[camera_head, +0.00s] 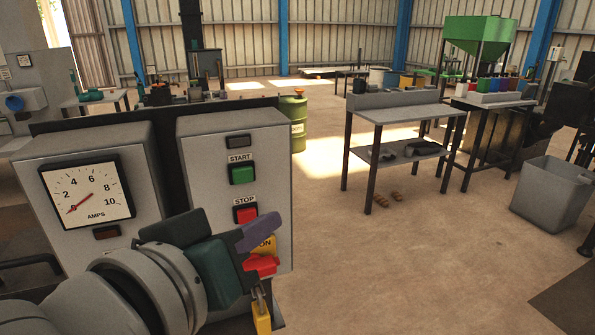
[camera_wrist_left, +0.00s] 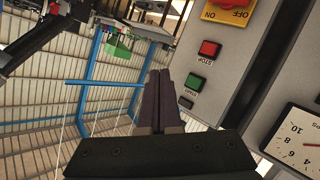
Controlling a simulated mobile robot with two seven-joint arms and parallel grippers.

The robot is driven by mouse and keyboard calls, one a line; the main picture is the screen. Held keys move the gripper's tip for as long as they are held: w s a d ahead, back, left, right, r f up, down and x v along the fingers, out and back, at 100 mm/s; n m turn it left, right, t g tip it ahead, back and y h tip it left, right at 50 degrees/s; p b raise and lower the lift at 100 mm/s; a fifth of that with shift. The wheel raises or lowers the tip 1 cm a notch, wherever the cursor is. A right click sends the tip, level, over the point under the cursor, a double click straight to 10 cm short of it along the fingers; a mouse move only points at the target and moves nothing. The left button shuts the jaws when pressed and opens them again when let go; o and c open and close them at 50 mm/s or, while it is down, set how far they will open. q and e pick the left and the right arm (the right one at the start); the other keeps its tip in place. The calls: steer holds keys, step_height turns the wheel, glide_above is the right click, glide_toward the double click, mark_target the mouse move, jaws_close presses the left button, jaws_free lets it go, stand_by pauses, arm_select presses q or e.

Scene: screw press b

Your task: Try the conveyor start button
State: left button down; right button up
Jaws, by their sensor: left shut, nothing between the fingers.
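The green START button (camera_head: 242,174) is on the front of a grey control box (camera_head: 283,140), above the red STOP button (camera_head: 246,214). My left gripper (camera_head: 262,230) is shut and empty, in front of the box's lower part, below and right of START. It partly hides the yellow and red ON switch (camera_head: 262,265). In the left wrist view the scene is upside down. There the shut fingers (camera_wrist_left: 159,78) lie left of the START button (camera_wrist_left: 194,82), which looks clear of them. STOP (camera_wrist_left: 208,48) and the switch (camera_wrist_left: 230,14) also show. My right gripper is not in view.
An AMPS meter (camera_head: 87,192), needle near 0, is on the box at left. A yellow padlock (camera_head: 262,316) hangs below the switch. A grey workbench (camera_head: 400,114), a green drum (camera_head: 293,118) and a grey bin (camera_head: 552,193) stand farther right.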

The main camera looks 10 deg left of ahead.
mark_target(240, 182)
arm_select(q)
steer(key=w+a+b, duration=0.1)
steer(key=w+a, duration=0.3)
steer(key=w, duration=0.3)
steer(key=shift+a, duration=0.4)
steer(key=shift+w, duration=0.15)
stand_by(1.7)
steer(key=shift+w+a, duration=0.2)
steer(key=shift+w, duration=0.05)
steer(key=shift+w+a, duration=0.25)
steer(key=shift+w, duration=0.1)
stand_by(0.7)
steer(key=shift+s, duration=0.1)
steer(key=shift+s+d+p, duration=0.45)
steer(key=shift+s+p, duration=0.05)
steer(key=shift+s, duration=0.15)
steer(key=shift+d, duration=0.1)
